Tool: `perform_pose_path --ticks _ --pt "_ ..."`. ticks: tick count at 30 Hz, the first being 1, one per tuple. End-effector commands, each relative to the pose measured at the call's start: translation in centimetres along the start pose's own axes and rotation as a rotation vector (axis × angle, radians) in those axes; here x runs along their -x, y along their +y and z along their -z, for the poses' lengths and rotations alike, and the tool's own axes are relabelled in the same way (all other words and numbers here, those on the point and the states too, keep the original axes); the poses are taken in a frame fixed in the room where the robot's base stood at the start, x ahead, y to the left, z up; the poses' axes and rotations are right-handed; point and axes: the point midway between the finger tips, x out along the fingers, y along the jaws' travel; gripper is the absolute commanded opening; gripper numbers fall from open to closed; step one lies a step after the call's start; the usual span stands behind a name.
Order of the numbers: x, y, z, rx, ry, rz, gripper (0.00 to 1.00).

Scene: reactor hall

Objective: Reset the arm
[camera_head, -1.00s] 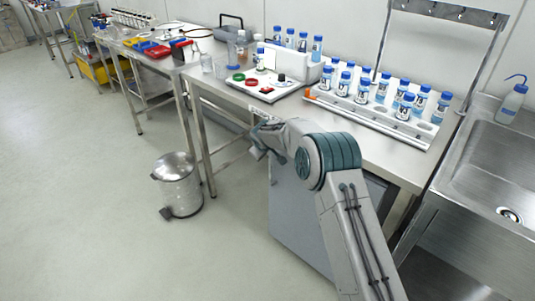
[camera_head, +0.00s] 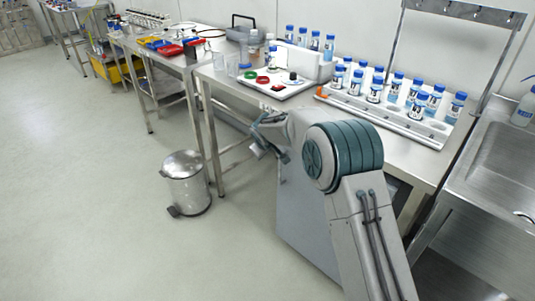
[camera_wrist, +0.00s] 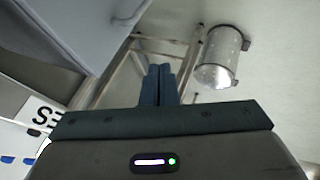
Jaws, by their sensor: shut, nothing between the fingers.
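My arm is folded low in front of the steel bench (camera_head: 232,90) in the head view. My gripper shows in the wrist view (camera_wrist: 158,72) with its two dark fingers together and nothing between them. In the head view its end is partly hidden behind my own arm, near the bench's front edge. In the wrist view the fingers point towards the bench legs and the floor.
A metal pedal bin (camera_head: 186,182) stands on the floor left of my arm; it also shows in the wrist view (camera_wrist: 221,58). Blue-capped bottles (camera_head: 375,90) stand in a white rack (camera_head: 400,122) on the bench. A steel sink (camera_head: 490,160) is at right. The floor at left is clear.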

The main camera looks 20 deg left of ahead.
Motion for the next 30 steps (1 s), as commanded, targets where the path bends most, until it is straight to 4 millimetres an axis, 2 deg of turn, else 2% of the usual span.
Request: perform_pose_path --ticks 1,6,11,14,16,20,24,30 --pt "1.1 -0.2 0.3 0.002 0.004 0.0 0.0" --pt "3.5 -0.3 0.3 0.003 0.003 0.0 0.0" --pt "4.7 -0.4 0.3 0.002 0.001 0.001 0.0" --pt "5.8 0.3 0.0 -0.011 -0.006 -0.002 0.0" --pt "7.2 1.5 -0.9 -0.036 -0.021 -0.007 0.0" --pt "11.9 4.8 -4.1 -0.123 -0.072 -0.019 0.0" --pt "17.9 7.8 -9.0 -0.245 -0.143 -0.029 0.0" --pt "26.2 9.8 -16.4 -0.426 -0.235 -0.036 0.0"
